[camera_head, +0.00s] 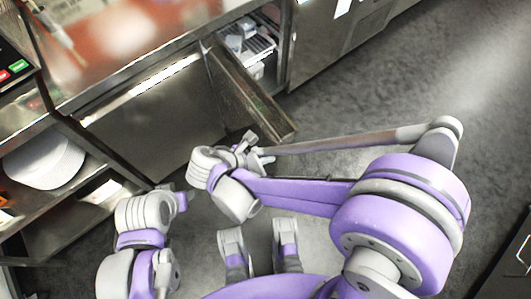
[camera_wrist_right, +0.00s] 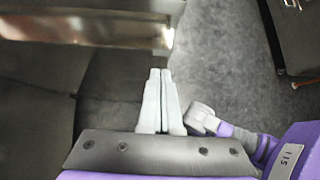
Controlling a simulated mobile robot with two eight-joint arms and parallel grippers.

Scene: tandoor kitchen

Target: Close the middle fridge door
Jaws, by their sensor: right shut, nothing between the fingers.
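The middle fridge door (camera_head: 248,95) stands open, swung out from the steel counter front, with its free end towards me. Its lit opening (camera_head: 258,45) shows at the door's right side. My right gripper (camera_head: 262,157) is close below the door's free end in the head view; whether it touches is unclear. In the right wrist view the two pale fingers (camera_wrist_right: 161,100) are shut together with nothing between them. A metal panel edge, seemingly the door (camera_wrist_right: 90,28), lies beyond them at upper left.
Wire racks with pale items (camera_head: 250,38) are inside the fridge. A closed steel front (camera_head: 150,120) lies left of the door. White plates (camera_head: 45,160) sit on a shelf at far left. The grey floor (camera_head: 390,90) is clear at right.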

